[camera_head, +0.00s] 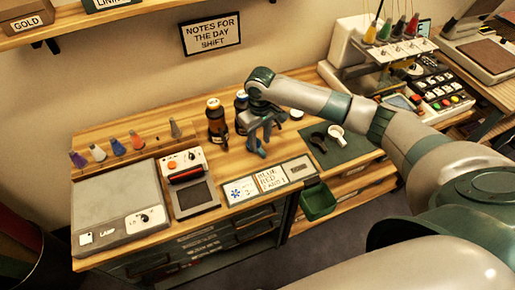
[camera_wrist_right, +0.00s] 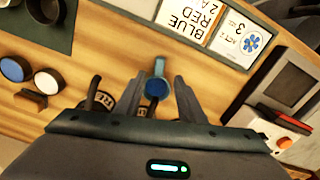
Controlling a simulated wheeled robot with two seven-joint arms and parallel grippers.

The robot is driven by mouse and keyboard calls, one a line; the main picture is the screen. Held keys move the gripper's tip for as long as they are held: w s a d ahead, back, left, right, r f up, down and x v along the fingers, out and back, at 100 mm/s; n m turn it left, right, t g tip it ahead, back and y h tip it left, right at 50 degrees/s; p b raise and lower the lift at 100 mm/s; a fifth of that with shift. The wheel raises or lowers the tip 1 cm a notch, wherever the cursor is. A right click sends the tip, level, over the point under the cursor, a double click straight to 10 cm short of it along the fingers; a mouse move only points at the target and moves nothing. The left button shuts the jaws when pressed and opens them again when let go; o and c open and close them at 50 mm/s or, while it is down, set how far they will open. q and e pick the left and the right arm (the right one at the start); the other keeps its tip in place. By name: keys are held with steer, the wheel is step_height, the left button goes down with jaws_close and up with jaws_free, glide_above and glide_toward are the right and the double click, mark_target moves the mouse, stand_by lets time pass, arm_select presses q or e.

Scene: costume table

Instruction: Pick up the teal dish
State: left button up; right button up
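My right gripper (camera_head: 257,146) reaches down over the middle of the wooden table. In the right wrist view its two dark fingers (camera_wrist_right: 157,88) stand apart. A small teal-blue piece (camera_wrist_right: 158,67), which appears to be the teal dish, shows between and just beyond the fingertips, with a gap on each side. I cannot make out its full shape. In the head view the fingers and wrist hide most of that spot. My left gripper is not in view.
Dark bottles (camera_head: 216,122) stand close behind the gripper. Label cards (camera_head: 270,179) lie in front. A control box (camera_head: 188,182) stands on the left. A green bin (camera_head: 319,202) hangs below the front edge.

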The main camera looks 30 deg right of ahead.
mark_target(261, 151)
step_height(261, 151, down, 3)
steer(key=shift+s+d+f+p, duration=0.1)
steer(key=shift+s+d+p, duration=0.05)
steer(key=shift+p, duration=0.55)
steer(key=shift+f, duration=0.6)
jaws_close()
